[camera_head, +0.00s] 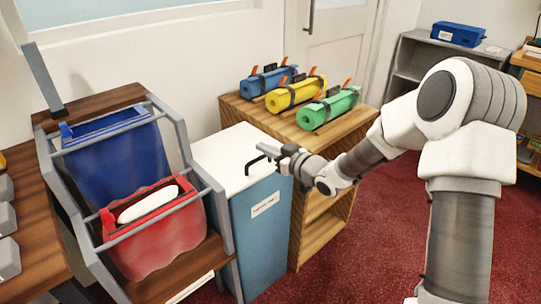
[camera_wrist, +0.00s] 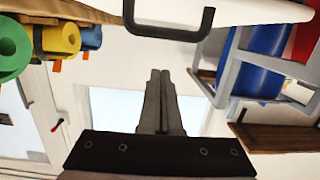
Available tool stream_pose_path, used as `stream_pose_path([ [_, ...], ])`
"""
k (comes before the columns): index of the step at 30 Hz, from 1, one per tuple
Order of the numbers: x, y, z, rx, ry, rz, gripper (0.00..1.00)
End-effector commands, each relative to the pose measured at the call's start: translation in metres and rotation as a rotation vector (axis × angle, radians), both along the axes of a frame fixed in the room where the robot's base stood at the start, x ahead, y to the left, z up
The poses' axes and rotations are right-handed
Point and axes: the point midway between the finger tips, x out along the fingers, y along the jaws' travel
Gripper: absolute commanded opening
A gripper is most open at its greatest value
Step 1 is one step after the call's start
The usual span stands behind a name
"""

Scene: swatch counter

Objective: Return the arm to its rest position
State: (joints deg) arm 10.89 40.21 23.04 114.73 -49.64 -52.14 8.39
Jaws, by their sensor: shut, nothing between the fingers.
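My arm reaches in from the right in the head view. My gripper (camera_head: 264,148) is over the blue cabinet's white top (camera_head: 225,152), close to a black bar handle (camera_head: 256,161). Its two fingers are together and empty, as the wrist view also shows (camera_wrist: 160,75). The black handle shows in the wrist view (camera_wrist: 168,33), apart from the fingertips in the picture. Whether they touch in depth I cannot tell.
Left of the cabinet, a grey rack (camera_head: 216,197) holds a blue bin (camera_head: 118,165) and a red bin (camera_head: 155,235) with a white object (camera_head: 148,204). Blue (camera_head: 268,80), yellow (camera_head: 296,93) and green (camera_head: 329,108) rolls lie on a wooden shelf unit (camera_head: 285,131). Red floor (camera_head: 385,230) is open at right.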

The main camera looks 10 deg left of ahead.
Motion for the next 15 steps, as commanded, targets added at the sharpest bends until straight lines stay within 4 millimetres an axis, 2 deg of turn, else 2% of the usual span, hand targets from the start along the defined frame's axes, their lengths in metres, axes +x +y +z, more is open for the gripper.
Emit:
stream_pose_path([
  [1, -0.007, -0.01, -0.016, -0.001, 0.014, -0.004, 0.0],
  [6, -0.024, -0.029, -0.045, 0.001, 0.01, -0.003, 0.0],
  [10, -0.033, -0.039, -0.062, 0.001, 0.008, -0.003, 0.0],
  [15, -0.04, -0.047, -0.073, 0.001, 0.003, -0.001, 0.0],
])
